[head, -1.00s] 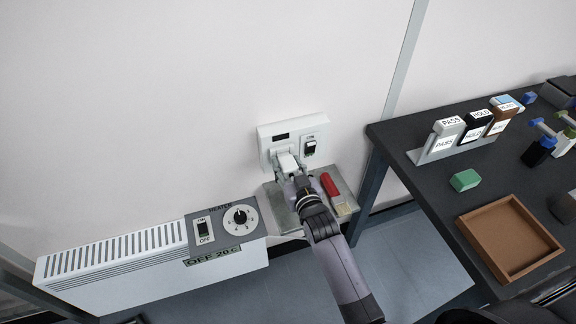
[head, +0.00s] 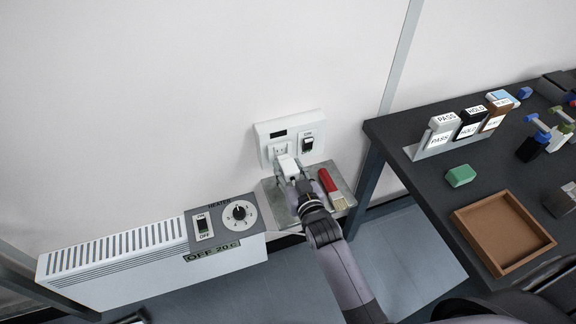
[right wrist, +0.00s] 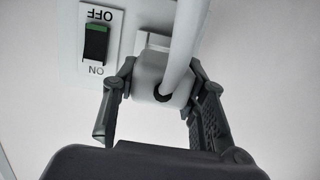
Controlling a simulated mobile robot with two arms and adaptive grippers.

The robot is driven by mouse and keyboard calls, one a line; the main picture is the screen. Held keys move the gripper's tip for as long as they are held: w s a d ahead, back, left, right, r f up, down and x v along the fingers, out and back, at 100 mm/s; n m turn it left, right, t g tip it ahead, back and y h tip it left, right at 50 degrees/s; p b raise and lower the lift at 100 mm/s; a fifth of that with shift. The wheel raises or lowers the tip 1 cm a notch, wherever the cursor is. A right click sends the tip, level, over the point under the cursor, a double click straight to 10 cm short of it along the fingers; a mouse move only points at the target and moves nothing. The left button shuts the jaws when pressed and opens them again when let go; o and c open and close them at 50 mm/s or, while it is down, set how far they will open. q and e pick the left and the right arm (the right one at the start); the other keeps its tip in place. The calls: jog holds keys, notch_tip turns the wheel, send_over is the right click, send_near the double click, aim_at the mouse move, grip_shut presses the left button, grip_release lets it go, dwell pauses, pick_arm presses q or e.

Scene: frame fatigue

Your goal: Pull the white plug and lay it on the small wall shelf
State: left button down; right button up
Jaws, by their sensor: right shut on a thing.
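The white plug (head: 287,165) is between the fingers of my right gripper (head: 290,175). In the right wrist view the fingers close on both sides of the plug (right wrist: 163,72), and a white cable runs up from it. The wall socket (head: 281,149) shows behind and above the plug, its face partly uncovered, so the plug appears clear of it. The small grey wall shelf (head: 276,205) is just below, partly hidden by my right gripper and arm. My left gripper is not in view.
A red-handled brush (head: 327,182) lies on the shelf's right side. A rocker switch (head: 308,144) is right of the socket. A white heater (head: 130,262) stands lower left. A dark bench (head: 410,185) with a brown tray (head: 465,225) is at right.

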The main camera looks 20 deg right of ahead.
aim_at(292, 177)
jog(key=shift+r, duration=0.1)
jog(key=shift+s+p, duration=0.65)
jog(key=shift+s, duration=0.3)
jog(key=shift+s+d+p, duration=0.1)
jog(key=shift+s+p, duration=0.35)
jog(key=shift+s, duration=0.6)
